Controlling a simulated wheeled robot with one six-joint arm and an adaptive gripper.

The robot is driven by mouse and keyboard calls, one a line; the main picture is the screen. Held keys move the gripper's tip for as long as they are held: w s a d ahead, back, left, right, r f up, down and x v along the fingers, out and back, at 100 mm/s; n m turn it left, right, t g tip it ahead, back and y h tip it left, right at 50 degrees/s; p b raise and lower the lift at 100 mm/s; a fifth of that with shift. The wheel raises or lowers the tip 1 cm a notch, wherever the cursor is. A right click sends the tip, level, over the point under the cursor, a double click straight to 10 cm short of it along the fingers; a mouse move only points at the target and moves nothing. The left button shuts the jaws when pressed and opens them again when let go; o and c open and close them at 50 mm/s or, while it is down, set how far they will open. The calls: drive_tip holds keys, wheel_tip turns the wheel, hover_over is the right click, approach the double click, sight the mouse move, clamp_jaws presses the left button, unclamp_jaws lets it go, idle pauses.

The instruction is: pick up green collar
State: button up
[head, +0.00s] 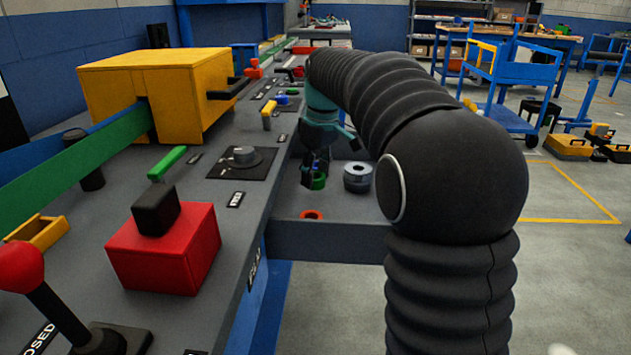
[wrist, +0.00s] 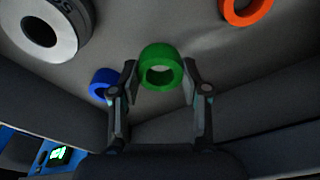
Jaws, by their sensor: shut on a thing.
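The green collar (wrist: 160,67) is a short thick ring. In the wrist view it sits between the two fingers of my gripper (wrist: 160,85), which are shut on its left and right sides. In the head view the green collar (head: 318,181) shows low in the grey tray, partly hidden by my gripper (head: 313,172), which points down at it. I cannot tell whether the collar touches the tray floor.
A grey collar (head: 357,176) stands right of my gripper in the tray (head: 340,240). An orange collar (wrist: 245,8) and a blue collar (wrist: 103,84) lie nearby. Tray walls are close. The panel with a red box (head: 165,250) and a yellow box (head: 150,85) is at left.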

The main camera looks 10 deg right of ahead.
drive_tip(key=s+d+r, duration=0.4)
drive_tip(key=d+r, duration=0.4)
drive_tip(key=d, duration=0.2)
drive_tip(key=shift+s+d+p, duration=0.25)
drive_tip(key=shift+d+p, duration=0.15)
